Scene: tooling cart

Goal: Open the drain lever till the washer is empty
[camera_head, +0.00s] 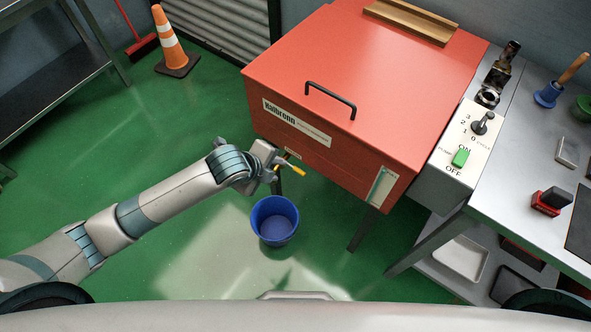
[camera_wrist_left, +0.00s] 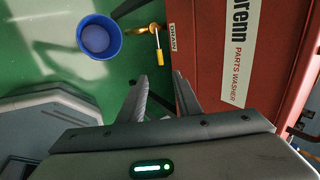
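The red parts washer (camera_head: 350,90) stands at the centre with its lid shut. Its drain lever has a yellow handle (camera_head: 296,169) at the lower front; it also shows in the wrist view (camera_wrist_left: 158,45) beside the DRAIN label (camera_wrist_left: 173,37). A blue bucket (camera_head: 274,220) stands on the floor below the lever; I see no clear liquid in it. My left gripper (camera_head: 277,168) is close to the lever in the head view. In the wrist view its fingers (camera_wrist_left: 161,77) are apart and empty, with the handle just beyond their tips. My right gripper is not in view.
A pale sight gauge (camera_head: 381,187) is on the washer's front right. A control box (camera_head: 465,145) with a dial and green switch adjoins a steel bench (camera_head: 520,170) at right. A traffic cone (camera_head: 170,45) stands back left. Green floor around the bucket is clear.

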